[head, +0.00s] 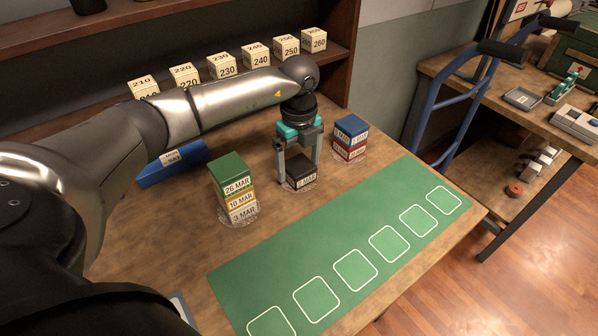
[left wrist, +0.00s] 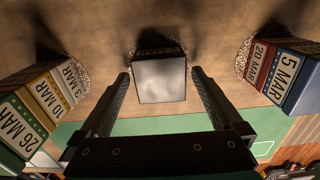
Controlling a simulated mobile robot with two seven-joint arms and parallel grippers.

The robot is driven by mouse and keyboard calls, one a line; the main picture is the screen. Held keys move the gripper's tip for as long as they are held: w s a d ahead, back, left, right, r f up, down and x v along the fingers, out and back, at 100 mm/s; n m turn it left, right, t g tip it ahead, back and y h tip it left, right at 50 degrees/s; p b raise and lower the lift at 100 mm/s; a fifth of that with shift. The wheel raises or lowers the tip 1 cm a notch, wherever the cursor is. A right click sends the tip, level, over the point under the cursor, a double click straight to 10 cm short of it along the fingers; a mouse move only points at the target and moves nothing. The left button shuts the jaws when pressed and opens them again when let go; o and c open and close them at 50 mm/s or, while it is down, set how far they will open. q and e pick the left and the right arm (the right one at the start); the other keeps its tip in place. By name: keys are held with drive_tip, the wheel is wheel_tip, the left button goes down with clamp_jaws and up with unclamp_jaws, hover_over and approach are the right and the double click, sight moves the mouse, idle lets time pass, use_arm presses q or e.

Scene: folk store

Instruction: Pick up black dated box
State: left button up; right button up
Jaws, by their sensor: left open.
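The black dated box (head: 302,170) sits on a round speckled coaster on the wooden table, with a white MAR label on its front. My left gripper (head: 298,166) points down over it, open, with one finger at each side of the box. In the left wrist view the box (left wrist: 160,79) shows its greyish top between the two open fingers (left wrist: 160,84), with a gap on both sides. Its label is too dark to read there. My right gripper is not in view.
A stack of green, yellow and white dated boxes (head: 231,190) stands left of the gripper. A blue and red stack (head: 350,138) stands to its right. A green mat (head: 340,240) with white outlined squares lies empty in front. Numbered cream blocks (head: 222,66) line the shelf behind.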

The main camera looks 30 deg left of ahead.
use_arm(q)
drive_tip(key=shift+f, duration=0.85)
drive_tip(key=shift+r, duration=0.1)
drive_tip(key=c, duration=1.4)
